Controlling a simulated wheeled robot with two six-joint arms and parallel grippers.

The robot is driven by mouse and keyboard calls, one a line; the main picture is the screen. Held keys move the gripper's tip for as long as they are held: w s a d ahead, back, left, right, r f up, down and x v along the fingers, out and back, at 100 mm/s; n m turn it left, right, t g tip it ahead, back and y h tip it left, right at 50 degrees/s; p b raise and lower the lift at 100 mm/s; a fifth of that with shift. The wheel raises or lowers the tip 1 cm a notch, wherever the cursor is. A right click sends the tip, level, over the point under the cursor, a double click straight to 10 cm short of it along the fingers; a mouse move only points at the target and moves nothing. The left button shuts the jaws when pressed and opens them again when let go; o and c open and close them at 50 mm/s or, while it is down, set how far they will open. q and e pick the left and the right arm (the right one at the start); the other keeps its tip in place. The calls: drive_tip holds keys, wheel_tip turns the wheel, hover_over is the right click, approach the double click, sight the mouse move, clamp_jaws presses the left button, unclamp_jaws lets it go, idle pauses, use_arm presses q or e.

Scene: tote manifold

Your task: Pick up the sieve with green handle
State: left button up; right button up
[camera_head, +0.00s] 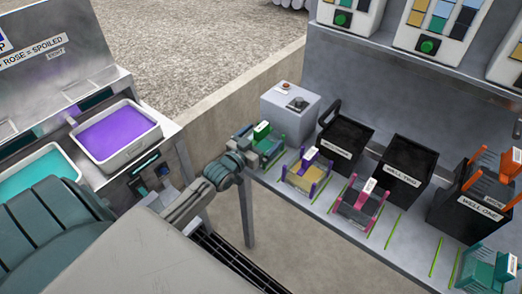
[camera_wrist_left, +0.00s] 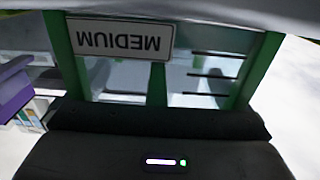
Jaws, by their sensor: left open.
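The sieve with green handle (camera_head: 263,132) stands at the left end of the grey bench, in front of a grey box. My left gripper (camera_head: 250,148) is right at it, partly covering its near left side. In the left wrist view the green handle frame (camera_wrist_left: 158,84) fills the upper part, with an upside-down white MEDIUM label (camera_wrist_left: 122,38). The dark gripper body shows below it. The left gripper is open; its fingertips are hard to make out, and I cannot tell whether they touch the handle. My right gripper is not in view.
A purple-handled sieve (camera_head: 306,172) stands close on the right, then a pink-handled one (camera_head: 360,203). Black bins (camera_head: 347,143) stand behind them. A teal sieve (camera_head: 487,270) is at the lower right. Trays with purple (camera_head: 117,132) and teal (camera_head: 38,175) contents are on the left.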

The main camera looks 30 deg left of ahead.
use_arm(q)
drive_tip(key=shift+c, duration=0.4)
drive_tip(key=c, duration=0.6)
